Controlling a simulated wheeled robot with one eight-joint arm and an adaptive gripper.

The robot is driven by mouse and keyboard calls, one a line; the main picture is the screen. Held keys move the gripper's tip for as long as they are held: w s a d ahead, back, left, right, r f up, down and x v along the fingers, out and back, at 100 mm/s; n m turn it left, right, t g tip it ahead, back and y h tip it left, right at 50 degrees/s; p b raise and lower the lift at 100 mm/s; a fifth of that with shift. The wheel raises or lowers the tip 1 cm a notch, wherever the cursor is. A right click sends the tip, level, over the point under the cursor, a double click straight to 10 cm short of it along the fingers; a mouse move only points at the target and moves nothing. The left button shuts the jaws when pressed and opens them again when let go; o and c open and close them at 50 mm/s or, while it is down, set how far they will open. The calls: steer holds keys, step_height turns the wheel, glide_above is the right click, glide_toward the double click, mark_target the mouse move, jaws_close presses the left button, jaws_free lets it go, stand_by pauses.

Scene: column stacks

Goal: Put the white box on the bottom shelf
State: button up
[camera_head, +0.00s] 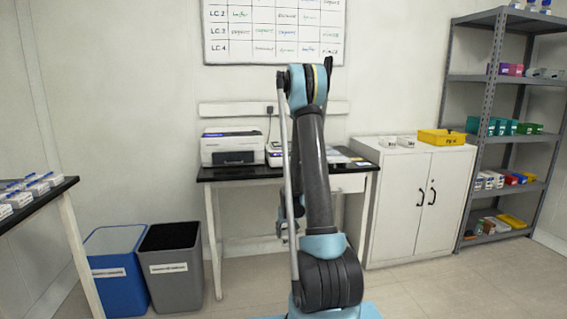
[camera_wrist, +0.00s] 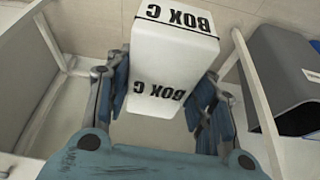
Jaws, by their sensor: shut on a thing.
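The white box (camera_wrist: 168,65), printed "BOX C" on two faces, is held between the fingers of my gripper (camera_wrist: 162,92) in the wrist view. My gripper is shut on it, with a blue-grey finger on either side. In the head view my gripper (camera_head: 289,222) is low in front of the desk, mostly behind my arm, and I cannot make out the box there. The bottom shelf (camera_head: 497,238) of the grey rack is at the far right, low near the floor, and holds several small coloured items.
A white two-door cabinet (camera_head: 408,205) with a yellow tray (camera_head: 441,137) on top stands between the desk (camera_head: 236,173) and the rack. Blue (camera_head: 117,272) and grey bins (camera_head: 172,270) stand left of the desk. Open floor (camera_head: 440,288) lies before the cabinet.

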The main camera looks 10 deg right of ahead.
steer(key=shift+a, duration=0.25)
